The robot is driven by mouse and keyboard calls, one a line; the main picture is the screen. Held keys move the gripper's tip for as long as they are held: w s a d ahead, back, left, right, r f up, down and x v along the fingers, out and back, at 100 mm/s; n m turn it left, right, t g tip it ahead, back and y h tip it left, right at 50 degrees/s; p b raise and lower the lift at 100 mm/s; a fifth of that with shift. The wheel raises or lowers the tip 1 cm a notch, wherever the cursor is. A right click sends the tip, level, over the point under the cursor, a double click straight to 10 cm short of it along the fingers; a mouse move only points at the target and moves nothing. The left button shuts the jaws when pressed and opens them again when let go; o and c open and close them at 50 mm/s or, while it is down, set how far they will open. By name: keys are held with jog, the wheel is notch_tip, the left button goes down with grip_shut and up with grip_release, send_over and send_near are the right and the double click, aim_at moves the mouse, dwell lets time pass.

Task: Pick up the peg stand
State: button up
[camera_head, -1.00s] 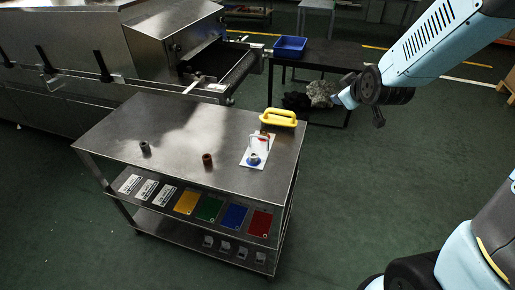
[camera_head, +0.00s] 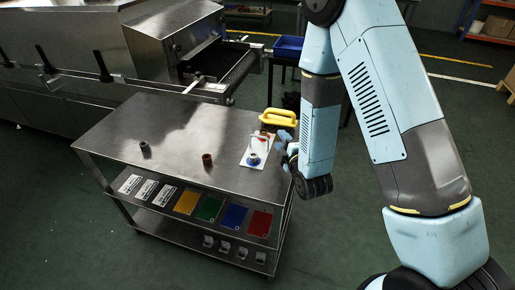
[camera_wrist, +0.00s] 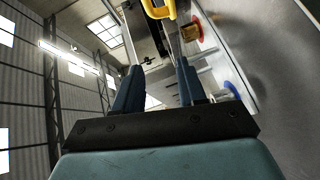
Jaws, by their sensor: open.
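The peg stand is a white plate (camera_head: 248,158) near the right edge of the steel table. It has an upright handle, a blue ring (camera_head: 253,159) at the near end and a reddish ring at the far end. In the wrist view its white plate (camera_wrist: 218,58) is at right, with the blue ring (camera_wrist: 237,92) and red ring (camera_wrist: 190,33). My gripper (camera_head: 285,150) is just right of the stand, low beside the table's edge. In the wrist view my gripper (camera_wrist: 158,80) has its fingers apart, and the stand lies mostly right of them.
A brown cylinder (camera_head: 207,160) and a dark one (camera_head: 144,147) stand on the steel table (camera_head: 190,125). A blue bin (camera_head: 288,46) is behind.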

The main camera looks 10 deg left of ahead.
aim_at(257, 145)
jog(key=s+f+n, duration=0.1)
jog(key=s+a+f+n+y, duration=0.1)
jog(key=s, duration=0.1)
jog(key=s+f+n, duration=0.1)
jog(key=f, duration=0.1)
jog(key=shift+s+a+t+y, duration=0.25)
jog(key=shift+s+t+y, duration=0.05)
jog(key=shift+s+y, duration=0.1)
jog(key=x, duration=0.8)
jog(key=shift+w+a+r, duration=0.1)
jog(key=shift+a, duration=0.05)
jog(key=shift+r+x, duration=0.1)
jog(key=shift+x, duration=1.25)
jog(key=shift+r+x, duration=0.15)
jog(key=shift+x, duration=1.25)
jog(key=shift+s+a, duration=0.2)
grip_shut()
jog(key=shift+f, duration=0.1)
